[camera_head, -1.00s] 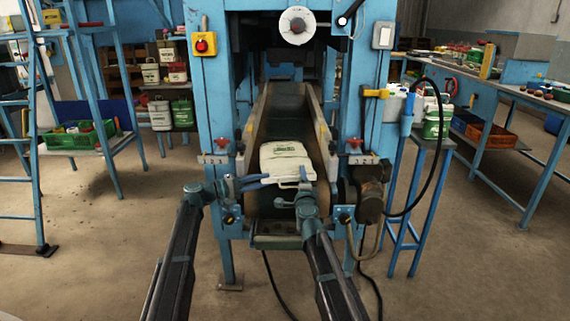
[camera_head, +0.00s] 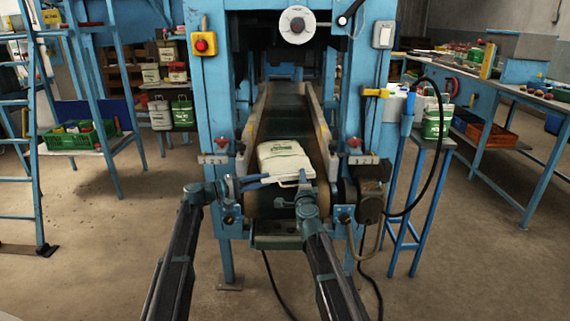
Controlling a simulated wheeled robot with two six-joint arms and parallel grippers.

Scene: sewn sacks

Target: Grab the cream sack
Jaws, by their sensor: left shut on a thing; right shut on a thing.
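The cream sack (camera_head: 284,160) lies on the conveyor belt inside the blue machine, near the belt's front end. It is cream-white with a small green print and is slightly rotated. My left gripper (camera_head: 262,181) reaches in from the left and is shut at the sack's front left edge. My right gripper (camera_head: 303,180) comes up from below and is shut at the sack's front right edge. The fingertips are small here and partly merge with the sack's front edge.
The conveyor (camera_head: 288,118) has raised side rails close on both sides of the sack. Blue machine posts with a yellow box with a red button (camera_head: 204,43) flank it. A blue stand (camera_head: 420,143) with containers is at right. A green crate (camera_head: 78,137) sits on a left shelf.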

